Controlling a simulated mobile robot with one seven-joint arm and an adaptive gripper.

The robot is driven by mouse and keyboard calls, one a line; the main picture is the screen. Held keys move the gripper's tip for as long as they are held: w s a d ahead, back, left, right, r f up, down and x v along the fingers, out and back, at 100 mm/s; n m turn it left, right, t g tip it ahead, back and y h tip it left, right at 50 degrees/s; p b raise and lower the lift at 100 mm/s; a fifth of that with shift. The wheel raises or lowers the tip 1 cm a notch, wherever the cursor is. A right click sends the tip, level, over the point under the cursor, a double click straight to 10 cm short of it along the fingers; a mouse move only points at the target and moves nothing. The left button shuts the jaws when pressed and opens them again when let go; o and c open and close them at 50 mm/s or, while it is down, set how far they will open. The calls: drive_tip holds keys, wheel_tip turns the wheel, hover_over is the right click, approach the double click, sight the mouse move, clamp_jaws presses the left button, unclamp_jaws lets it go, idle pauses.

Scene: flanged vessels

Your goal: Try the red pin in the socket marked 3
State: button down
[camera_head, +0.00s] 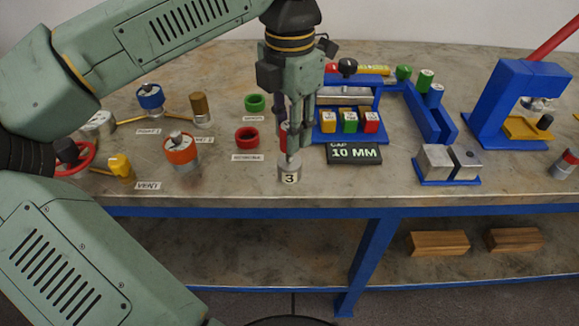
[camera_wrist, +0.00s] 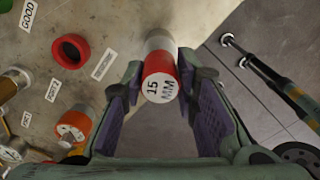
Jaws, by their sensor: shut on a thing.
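My gripper (camera_head: 292,148) is shut on the red pin (camera_head: 283,137), which is mostly hidden behind the fingers. In the wrist view the red pin (camera_wrist: 160,86) stands between the fingers, its white end reading 15 MM. In the wrist view a grey cylinder shows just beyond the red part.
A black plate reading CAP 10 MM (camera_head: 354,153) and a rack of yellow, green and red blocks (camera_head: 350,122) stand close on the right. A red ring (camera_head: 247,138) and an orange-flanged vessel (camera_head: 181,152) stand left. The table's front edge (camera_head: 230,211) is near.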

drive_tip(key=shift+r, duration=0.1)
drive_tip(key=shift+r+p, duration=0.45)
drive_tip(key=shift+r, duration=0.1)
drive_tip(key=shift+r+p, duration=2.25)
drive_tip(key=shift+r, duration=0.75)
